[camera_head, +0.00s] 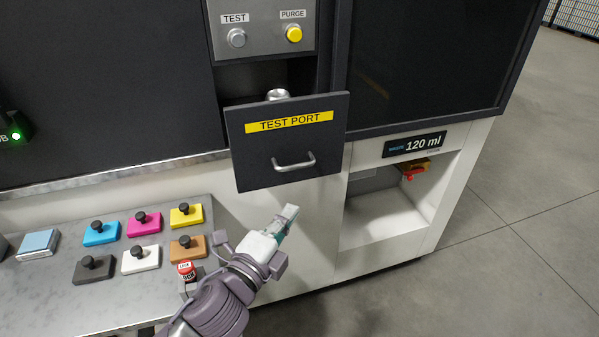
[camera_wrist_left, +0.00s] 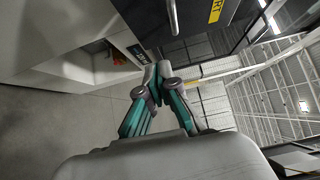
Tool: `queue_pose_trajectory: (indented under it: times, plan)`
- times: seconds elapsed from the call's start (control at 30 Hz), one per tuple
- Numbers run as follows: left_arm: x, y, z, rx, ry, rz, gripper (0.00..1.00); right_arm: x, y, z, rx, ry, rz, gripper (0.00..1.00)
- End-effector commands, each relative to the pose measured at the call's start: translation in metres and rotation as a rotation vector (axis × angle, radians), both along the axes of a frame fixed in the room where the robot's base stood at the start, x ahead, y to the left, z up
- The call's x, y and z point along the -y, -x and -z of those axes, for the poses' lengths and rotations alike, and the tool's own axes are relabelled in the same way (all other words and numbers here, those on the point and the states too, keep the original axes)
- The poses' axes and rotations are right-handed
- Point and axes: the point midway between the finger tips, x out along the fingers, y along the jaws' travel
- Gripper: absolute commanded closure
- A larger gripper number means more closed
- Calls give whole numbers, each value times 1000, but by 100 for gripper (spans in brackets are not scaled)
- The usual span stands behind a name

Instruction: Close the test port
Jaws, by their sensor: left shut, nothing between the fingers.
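The test port (camera_head: 290,160) is a dark drawer-like front with a yellow "TEST PORT" label and a silver bar handle (camera_head: 294,162). It stands out from the machine, open at the top, and the top of a silver can (camera_head: 277,94) shows behind it. In the left wrist view part of the dark front with its yellow label (camera_wrist_left: 216,10) shows at the top. My left gripper (camera_head: 291,211) is shut and empty, below the handle and apart from it. Its closed fingers (camera_wrist_left: 157,72) also show in the wrist view. My right gripper is not in view.
Above the port are a grey TEST button (camera_head: 236,38) and a yellow PURGE button (camera_head: 294,34). A waste recess (camera_head: 385,215) is at right. Floor is clear at right.

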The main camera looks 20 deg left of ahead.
Motion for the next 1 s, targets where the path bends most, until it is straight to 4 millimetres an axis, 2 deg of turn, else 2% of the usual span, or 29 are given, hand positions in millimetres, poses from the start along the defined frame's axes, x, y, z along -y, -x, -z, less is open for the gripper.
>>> queue_pose_trajectory:
  times: [0.17, 0.53, 0.73, 1.0]
  plan:
    - [5, -26, -4, 2, 2, -3, 100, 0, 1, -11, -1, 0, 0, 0]
    - [15, -101, -3, -3, 2, -5, 100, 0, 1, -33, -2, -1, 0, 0]
    - [0, -121, -1, -5, 3, -3, 100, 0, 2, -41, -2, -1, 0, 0]
    - [-5, -128, 1, -5, 6, -2, 100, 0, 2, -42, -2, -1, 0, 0]
